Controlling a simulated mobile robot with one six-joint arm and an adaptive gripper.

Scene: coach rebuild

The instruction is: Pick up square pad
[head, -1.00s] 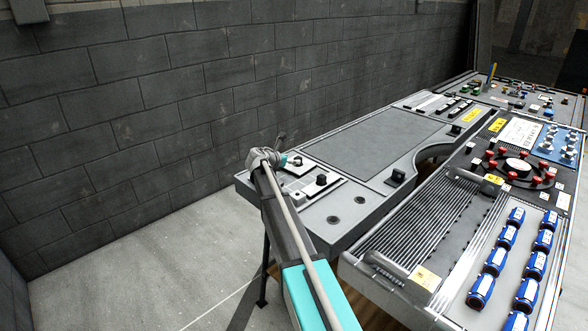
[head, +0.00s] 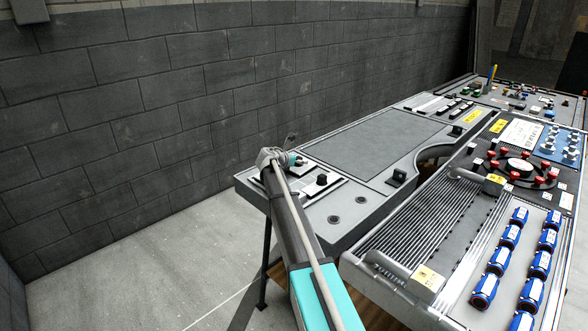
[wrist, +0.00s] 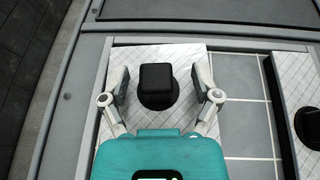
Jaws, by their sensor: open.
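A black knob with a square, rounded-corner top (wrist: 156,77) stands on a round black base. The base is on a white quilted square plate (wrist: 185,55) in the wrist view. My gripper (wrist: 158,83) is open, with one finger on each side of the knob and a visible gap on both sides. The gripper's teal body hides the near part of the plate. In the head view my gripper (head: 294,159) is small at the left end of the grey bench, and its fingers cannot be made out.
A second white plate with a black knob (wrist: 309,128) lies at the right of the wrist view. Grey tiles (wrist: 240,75) separate the plates. In the head view, a grey bench panel (head: 375,142) is clear. A block wall (head: 200,90) stands behind, and blue cylinders (head: 500,260) sit at right.

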